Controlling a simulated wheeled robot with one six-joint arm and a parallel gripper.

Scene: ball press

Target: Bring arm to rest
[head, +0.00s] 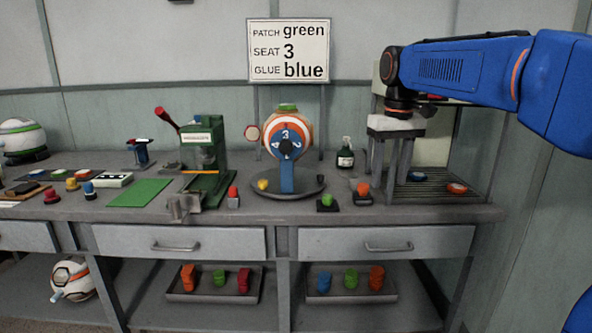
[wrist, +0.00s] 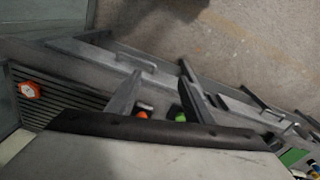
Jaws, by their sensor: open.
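My gripper (head: 388,188) hangs fingers down at the right of the bench, on the end of my blue arm, in front of a slatted rack. Its two grey fingers are apart, with nothing seen between them. In the wrist view both fingers (wrist: 160,75) are spread, with the bench front and floor behind them. A white, orange and blue ball (head: 286,133) sits on a blue stand at the middle of the bench, apart from my gripper. It has a dial showing 3 and something green on top.
A green press (head: 203,150) with a red lever stands left of the ball. A dark bottle (head: 345,156) and orange-topped item (head: 362,190) stand left of my gripper. Orange and blue discs (head: 457,187) lie on the slats (head: 432,196). A sign (head: 289,50) reads PATCH green, SEAT 3, GLUE blue.

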